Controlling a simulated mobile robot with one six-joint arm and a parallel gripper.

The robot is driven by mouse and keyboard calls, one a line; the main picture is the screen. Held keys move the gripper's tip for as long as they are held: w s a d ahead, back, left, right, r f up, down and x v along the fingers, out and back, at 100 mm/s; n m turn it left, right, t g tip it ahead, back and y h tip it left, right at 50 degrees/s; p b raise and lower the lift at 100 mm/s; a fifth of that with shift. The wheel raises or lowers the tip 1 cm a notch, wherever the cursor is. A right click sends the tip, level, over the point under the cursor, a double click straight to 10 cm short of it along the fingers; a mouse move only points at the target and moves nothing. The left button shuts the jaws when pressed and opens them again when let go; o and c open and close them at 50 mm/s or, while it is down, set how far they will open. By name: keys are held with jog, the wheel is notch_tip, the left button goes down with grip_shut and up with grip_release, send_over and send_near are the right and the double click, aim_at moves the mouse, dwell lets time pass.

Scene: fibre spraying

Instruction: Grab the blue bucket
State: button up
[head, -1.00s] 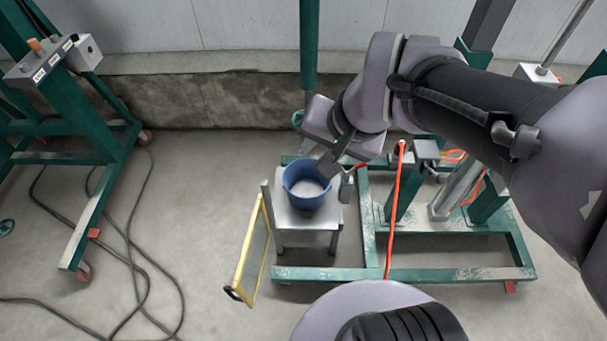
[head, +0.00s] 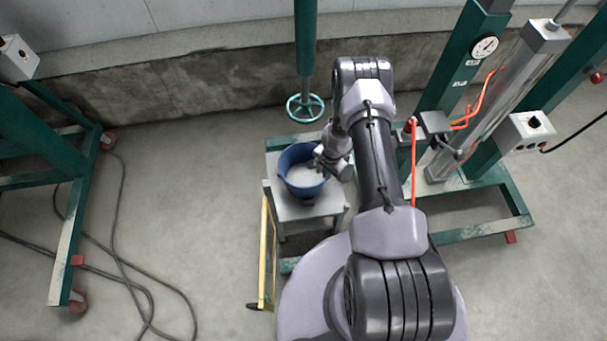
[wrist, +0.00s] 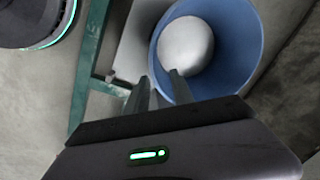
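The blue bucket (head: 303,190) stands on a small grey stool (head: 310,209) in the head view, with pale material inside it. It also fills the upper right of the wrist view (wrist: 236,52). My gripper (head: 322,160) is at the bucket's right rim in the head view. In the wrist view my gripper's two fingers (wrist: 160,80) are apart, with the near rim between them: one finger overlaps the bucket's inside, the other lies outside. Whether either touches the wall cannot be told.
A green frame machine with a gauge (head: 485,47) stands right of the stool. A green post with a handwheel (head: 305,107) hangs behind the bucket. A yellow-edged panel (head: 267,255) leans at the stool's left. Cables (head: 125,250) lie on the open floor at left.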

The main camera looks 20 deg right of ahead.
jog(key=b, duration=0.2)
send_over(321, 185)
notch_tip(321, 185, down, 5)
jog(key=shift+s+r, duration=0.1)
jog(key=shift+r, duration=0.1)
notch_tip(321, 185, down, 5)
jog(key=b, duration=0.3)
jog(key=shift+f, duration=0.2)
jog(key=shift+r, duration=0.2)
grip_shut()
dwell(0.3)
